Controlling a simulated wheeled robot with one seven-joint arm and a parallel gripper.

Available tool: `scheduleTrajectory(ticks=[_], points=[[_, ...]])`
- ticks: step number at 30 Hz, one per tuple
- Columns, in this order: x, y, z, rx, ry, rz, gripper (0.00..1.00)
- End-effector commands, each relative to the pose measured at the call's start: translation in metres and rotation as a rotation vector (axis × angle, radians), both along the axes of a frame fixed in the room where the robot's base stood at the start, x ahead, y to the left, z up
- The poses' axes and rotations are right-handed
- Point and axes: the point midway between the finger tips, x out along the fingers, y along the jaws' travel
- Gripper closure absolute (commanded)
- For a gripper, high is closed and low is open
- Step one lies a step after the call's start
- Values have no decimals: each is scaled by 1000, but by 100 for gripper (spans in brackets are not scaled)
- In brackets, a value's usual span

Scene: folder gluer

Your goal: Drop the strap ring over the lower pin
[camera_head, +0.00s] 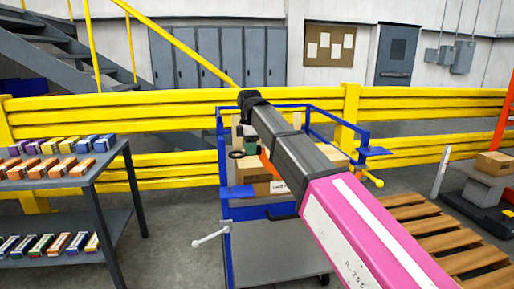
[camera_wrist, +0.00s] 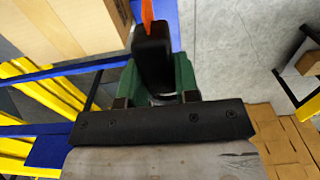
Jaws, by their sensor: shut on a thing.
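My gripper (camera_wrist: 157,92) is at the bottom of the wrist view, with green parts on both sides of a black piece (camera_wrist: 153,55). It is shut on this piece, and an orange strap (camera_wrist: 147,12) runs from its far end. In the head view my gripper (camera_head: 250,143) is over the blue cart, with the orange strap (camera_head: 268,166) beside it. A dark ring (camera_head: 236,154) shows just left of the gripper, apart from any pin. A pale pin (camera_head: 210,237) sticks out at the cart's lower left. A yellow pin (camera_head: 372,180) sticks out at its right.
The blue cart (camera_head: 258,212) carries cardboard boxes (camera_head: 252,172) under my arm. A shelf of small boxes (camera_head: 60,185) stands at left, a wooden pallet (camera_head: 440,230) at right. A yellow barrier (camera_head: 420,115) runs behind. Floor shows between shelf and cart.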

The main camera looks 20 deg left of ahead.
Motion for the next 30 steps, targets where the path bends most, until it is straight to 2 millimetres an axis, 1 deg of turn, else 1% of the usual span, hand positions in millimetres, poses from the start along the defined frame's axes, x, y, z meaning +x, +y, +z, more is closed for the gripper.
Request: scheduleTrajectory(ticks=[1,3,6,8,18,30], points=[[-2,8,-1,0,0,1,96],[-6,17,-2,0,0,2,96],[-11,27,-4,0,0,1,96],[-12,30,-5,1,-1,0,96],[-13,31,-7,1,-1,-1,96],[-13,30,-34,0,0,-1,96]])
